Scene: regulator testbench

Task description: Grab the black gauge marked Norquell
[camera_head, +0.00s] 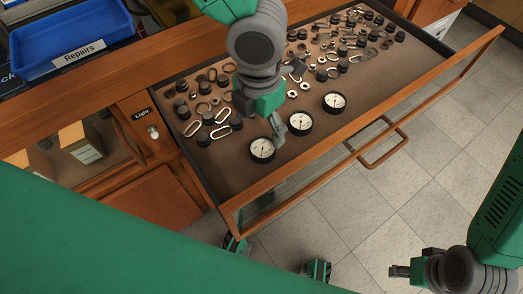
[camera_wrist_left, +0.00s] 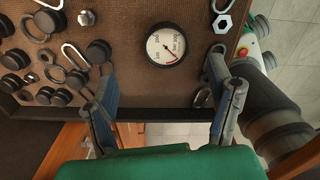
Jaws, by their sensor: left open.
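Three black-rimmed gauges with white dials lie in the open drawer in the head view: a left gauge (camera_head: 262,149), a middle gauge (camera_head: 300,123) and a right gauge (camera_head: 334,102). No Norquell marking is readable on any of them. My left gripper (camera_head: 277,130) is over the drawer, beside the left and middle gauges. In the left wrist view my left gripper (camera_wrist_left: 163,90) is open and empty. One gauge (camera_wrist_left: 168,46) shows beyond and between its fingers, not touching them; I cannot tell which of the three it is. My right gripper (camera_head: 402,271) is over the floor, away from the drawer.
Washers, rings, links and black knobs (camera_head: 181,108) crowd the back of the drawer. The drawer's wooden front (camera_head: 380,122) carries a handle (camera_head: 384,148). A blue bin (camera_head: 75,30) labelled Repairs stands at upper left. The drawer's front strip beside the gauges is bare.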

